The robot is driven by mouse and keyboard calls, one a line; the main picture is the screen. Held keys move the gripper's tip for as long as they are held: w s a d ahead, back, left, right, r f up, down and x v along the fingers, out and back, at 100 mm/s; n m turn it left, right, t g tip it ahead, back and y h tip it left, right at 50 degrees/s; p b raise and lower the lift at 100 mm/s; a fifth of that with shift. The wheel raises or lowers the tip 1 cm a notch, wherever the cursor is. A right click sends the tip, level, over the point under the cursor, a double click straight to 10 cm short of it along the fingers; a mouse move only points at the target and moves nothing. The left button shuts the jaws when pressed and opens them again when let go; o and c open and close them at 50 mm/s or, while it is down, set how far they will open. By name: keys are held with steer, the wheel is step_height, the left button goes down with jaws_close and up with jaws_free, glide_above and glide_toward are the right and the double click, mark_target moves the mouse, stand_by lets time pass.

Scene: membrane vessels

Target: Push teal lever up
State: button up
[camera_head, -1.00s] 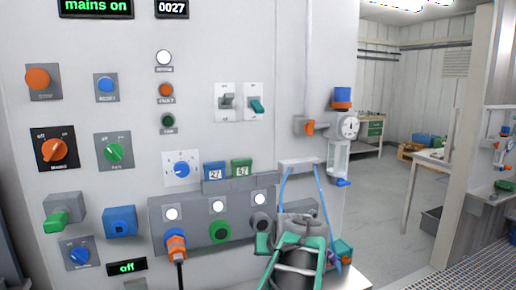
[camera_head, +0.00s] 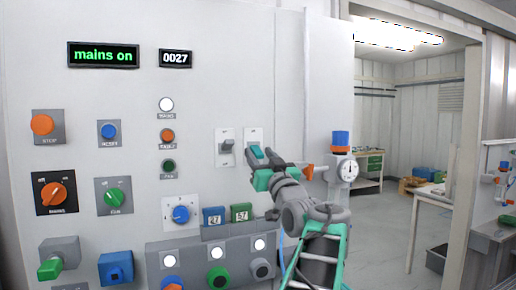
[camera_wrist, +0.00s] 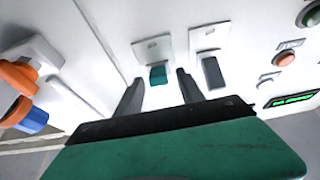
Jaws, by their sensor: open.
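The teal lever (camera_head: 256,152) is on a light switch plate on the grey panel, right of a similar plate with a grey lever (camera_head: 227,146). My gripper (camera_head: 264,159) is at the teal lever's plate, with its fingers partly covering the lower part. In the wrist view, which is turned about upside down, the teal lever (camera_wrist: 158,75) shows between my two dark, open fingers. Nothing is held. The grey lever (camera_wrist: 212,71) lies just beyond the right finger there. Whether a finger touches the teal lever, I cannot tell.
A gauge (camera_head: 348,170) with blue and orange parts, and an orange handle (camera_head: 308,172), stick out right of my gripper. Orange, white and green indicators are to the left. A blue dial (camera_head: 181,214) and two small counters lie below. The wall above the levers is bare.

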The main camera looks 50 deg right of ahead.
steer(key=shift+x, duration=0.85)
steer(key=shift+f, duration=0.1)
steer(key=shift+c, duration=0.3)
jaws_close()
